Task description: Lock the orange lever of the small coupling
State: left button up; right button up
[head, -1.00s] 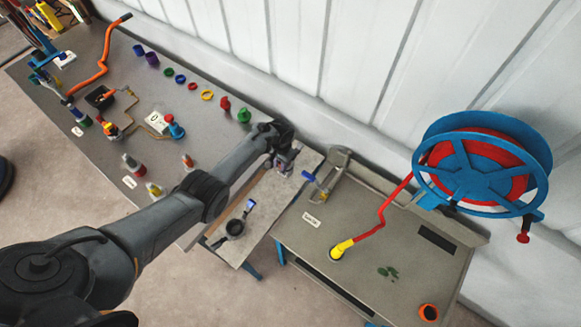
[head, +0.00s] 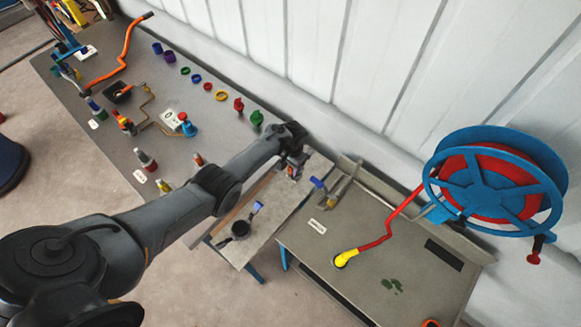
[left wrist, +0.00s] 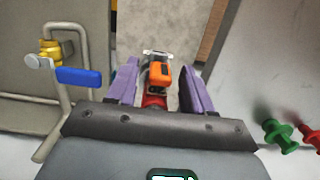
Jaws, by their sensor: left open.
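The orange lever (left wrist: 160,75) of a small coupling shows in the left wrist view. It sits between my left gripper's two purple fingers, with a red part (left wrist: 154,101) on its near side and a silvery end beyond. My left gripper (left wrist: 158,86) is open, with a gap visible on both sides of the lever. In the head view, my left gripper (head: 293,165) is small at the end of the arm, over the narrow bench, and the lever cannot be made out there. My right gripper is not in view.
A blue-handled valve (left wrist: 78,75) on a pipe stands left of the gripper in the left wrist view. Green and red fittings (left wrist: 279,133) are at right. In the head view, a black cup-like part (head: 240,229) lies on the narrow bench, and a blue hose reel (head: 496,185) hangs at right.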

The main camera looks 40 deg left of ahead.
pick_arm(q)
jog(key=shift+r, duration=0.1)
notch_tip(320, 180, up, 10)
jog(key=w+p, duration=0.1)
jog(key=p, duration=0.2)
jog(key=shift+r, duration=0.25)
dwell(0.4)
jog(key=s+d+f+t+y+p, duration=0.1)
jog(key=s+y, duration=0.1)
jog(key=s, duration=0.5)
jog(key=s+d+r+t, duration=0.1)
jog(key=s+d+r, duration=0.3)
jog(key=s, duration=0.3)
jog(key=s+d+r+m+t+h+p, duration=0.1)
jog(key=s+d+r, duration=0.4)
jog(key=s, duration=0.3)
jog(key=s+d+r+m+t+h+p, duration=0.1)
jog(key=s+d+r, duration=0.4)
jog(key=s+d, duration=0.1)
jog(key=shift+s+r+t, duration=0.15)
jog(key=shift+s+t, duration=0.25)
jog(key=shift+s, duration=0.25)
